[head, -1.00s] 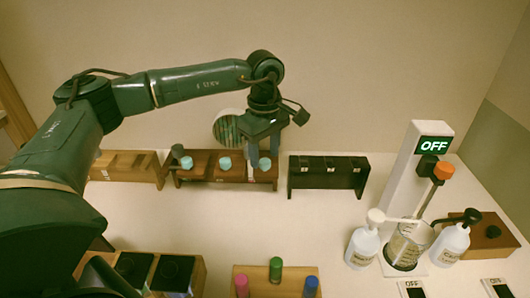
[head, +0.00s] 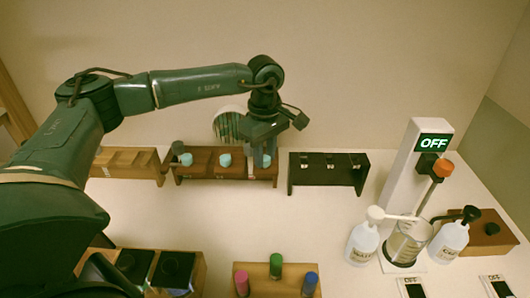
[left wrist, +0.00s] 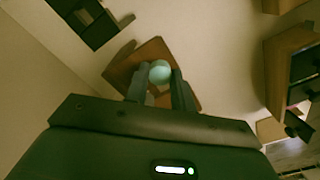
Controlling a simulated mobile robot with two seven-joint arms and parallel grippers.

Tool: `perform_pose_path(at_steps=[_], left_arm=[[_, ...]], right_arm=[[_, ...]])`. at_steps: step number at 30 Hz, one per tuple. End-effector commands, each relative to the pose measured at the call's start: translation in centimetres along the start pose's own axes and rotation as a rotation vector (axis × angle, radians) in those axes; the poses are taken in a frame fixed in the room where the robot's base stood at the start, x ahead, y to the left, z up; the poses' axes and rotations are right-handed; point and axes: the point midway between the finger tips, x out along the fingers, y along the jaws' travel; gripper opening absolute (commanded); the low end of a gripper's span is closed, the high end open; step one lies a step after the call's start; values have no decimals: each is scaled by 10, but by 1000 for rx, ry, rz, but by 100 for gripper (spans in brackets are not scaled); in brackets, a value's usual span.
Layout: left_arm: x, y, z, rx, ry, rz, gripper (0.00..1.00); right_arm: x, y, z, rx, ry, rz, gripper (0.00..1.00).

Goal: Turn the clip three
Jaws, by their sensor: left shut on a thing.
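A brown wooden rack (head: 205,178) stands against the back wall with three teal round-topped pieces in a row: left (head: 186,159), middle (head: 224,160) and right (head: 266,160). My left gripper (head: 264,153) points down at the right end of the rack, shut on the right teal piece. In the left wrist view the teal top (left wrist: 160,71) shows between the fingertips of my left gripper (left wrist: 160,82), above the brown rack (left wrist: 150,50). I cannot make out a separate clip there. My right gripper is not in view.
A black rack (head: 328,172) stands to the right and a lighter wooden rack (head: 125,163) to the left. A stand with an OFF sign (head: 432,143), white pump bottles and a beaker is at right. A wooden block (head: 262,286) with coloured caps is in front.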

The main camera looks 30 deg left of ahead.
Motion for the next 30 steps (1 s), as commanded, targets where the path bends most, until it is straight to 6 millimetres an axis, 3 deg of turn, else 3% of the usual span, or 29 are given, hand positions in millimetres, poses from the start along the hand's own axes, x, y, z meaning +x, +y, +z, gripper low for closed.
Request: perform_pose_path(at_steps=[14,30], left_arm=[[1,0,0,-105,-2,-1,2],[1,1,1,-581,-2,1,2]], right_arm=[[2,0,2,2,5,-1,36],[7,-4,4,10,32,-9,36]])
